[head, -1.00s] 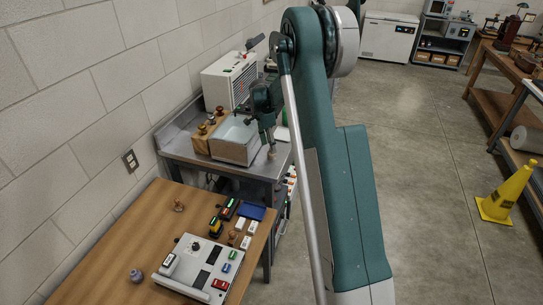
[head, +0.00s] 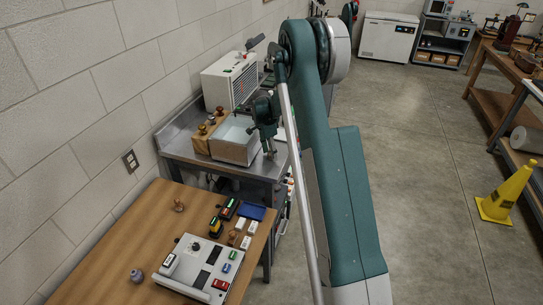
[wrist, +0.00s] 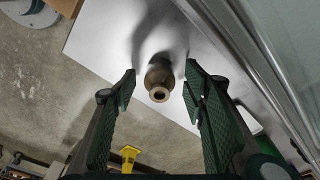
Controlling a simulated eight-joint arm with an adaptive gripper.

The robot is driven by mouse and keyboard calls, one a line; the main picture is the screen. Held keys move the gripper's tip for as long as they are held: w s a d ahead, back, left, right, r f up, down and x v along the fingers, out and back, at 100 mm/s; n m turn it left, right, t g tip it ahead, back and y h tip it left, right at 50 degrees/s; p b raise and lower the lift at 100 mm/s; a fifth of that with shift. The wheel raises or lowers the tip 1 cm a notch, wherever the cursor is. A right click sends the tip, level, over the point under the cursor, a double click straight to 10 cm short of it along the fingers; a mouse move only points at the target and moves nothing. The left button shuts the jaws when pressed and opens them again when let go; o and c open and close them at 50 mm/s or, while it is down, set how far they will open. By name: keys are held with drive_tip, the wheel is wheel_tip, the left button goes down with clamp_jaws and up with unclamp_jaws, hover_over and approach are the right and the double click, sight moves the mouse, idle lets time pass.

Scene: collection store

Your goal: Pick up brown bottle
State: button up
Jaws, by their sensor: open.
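The brown bottle (wrist: 159,77) stands upright on the pale metal surface in the wrist view, with its round open mouth toward the camera. My gripper (head: 269,148) is open and points down over the front right of the metal bench (head: 220,172). In the wrist view its two green padded fingers lie on either side of the bottle, with a gap on both sides. I cannot tell how far down the fingers reach along the bottle. In the head view the gripper largely hides the bottle.
A grey tub (head: 233,148) and a wooden block with several stamps (head: 204,134) stand left of my gripper. A white unit (head: 228,80) stands behind them. The wooden table (head: 110,245) in front holds a control panel (head: 196,266).

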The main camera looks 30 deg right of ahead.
drive_tip(key=shift+f, duration=0.4)
drive_tip(key=c, duration=1)
drive_tip(key=shift+d+r, duration=0.1)
drive_tip(key=shift+r, duration=0.1)
drive_tip(key=shift+r, duration=4.85)
